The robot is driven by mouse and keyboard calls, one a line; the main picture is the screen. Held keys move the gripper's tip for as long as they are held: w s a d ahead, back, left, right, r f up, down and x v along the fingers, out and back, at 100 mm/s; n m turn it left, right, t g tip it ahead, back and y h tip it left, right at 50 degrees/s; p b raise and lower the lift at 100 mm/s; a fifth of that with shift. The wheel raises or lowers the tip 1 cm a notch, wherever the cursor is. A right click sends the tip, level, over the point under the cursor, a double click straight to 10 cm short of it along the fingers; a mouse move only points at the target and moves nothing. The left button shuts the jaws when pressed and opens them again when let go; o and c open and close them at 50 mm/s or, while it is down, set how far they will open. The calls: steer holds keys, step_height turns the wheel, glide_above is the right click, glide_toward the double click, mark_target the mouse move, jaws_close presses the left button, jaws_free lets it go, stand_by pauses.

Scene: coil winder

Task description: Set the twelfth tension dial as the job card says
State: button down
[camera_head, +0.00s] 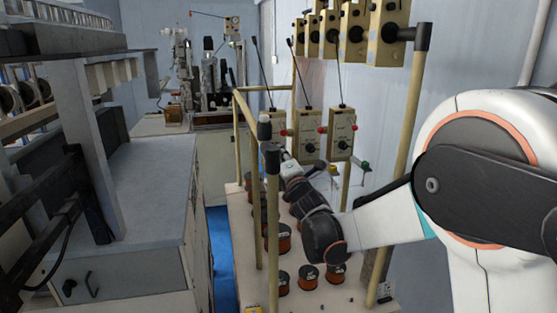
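Cream tension boxes with small dials hang on the rack: one at the middle (342,134) and one just left of it (306,134). More cream boxes with black knobs (388,30) line the top right. I cannot tell which is the twelfth, and dial settings are too small to read. My arm reaches in from the right, and my gripper (276,158) is near the rack's front post, left of and below the boxes. It is small and partly hidden, so its fingers are unclear. No readable job card shows.
Cream rack posts (273,240) stand close in front of and around my forearm. Copper-coloured wire spools (308,278) stand on the pale table (325,300) below. A grey bench (150,200) lies left, with a narrow blue floor strip (222,255) between.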

stand_by(0.3)
steer(key=shift+f, duration=0.1)
steer(key=c, duration=1.4)
jaws_free()
steer(key=v, duration=1.2)
steer(key=shift+m, duration=0.3)
